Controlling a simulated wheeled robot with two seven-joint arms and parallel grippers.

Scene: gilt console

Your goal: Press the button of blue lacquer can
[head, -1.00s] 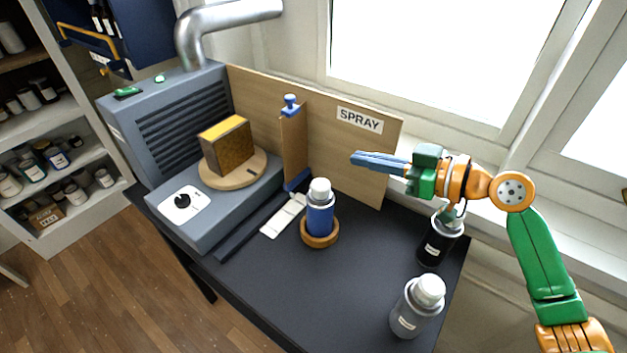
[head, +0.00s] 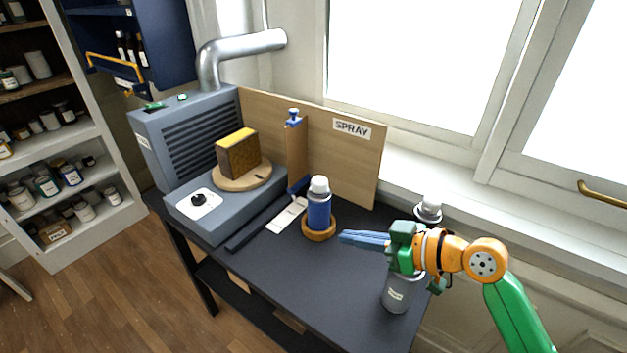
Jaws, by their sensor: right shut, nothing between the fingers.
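The blue lacquer can (head: 319,212) stands upright in a round wooden ring (head: 319,236) on the dark table. A white button top (head: 319,186) is on it. My right gripper (head: 342,238) is shut and empty, its fingers pointing left. In the picture its tips lie just right of and below the blue can; whether they touch the ring I cannot tell. My left gripper is not in view.
A grey can (head: 397,294) and another white-capped can (head: 428,208) are partly hidden by my right arm. A grey fan booth (head: 185,135) with a turntable (head: 241,178) stands left, a wooden SPRAY board (head: 345,160) behind. The front table (head: 290,272) is clear.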

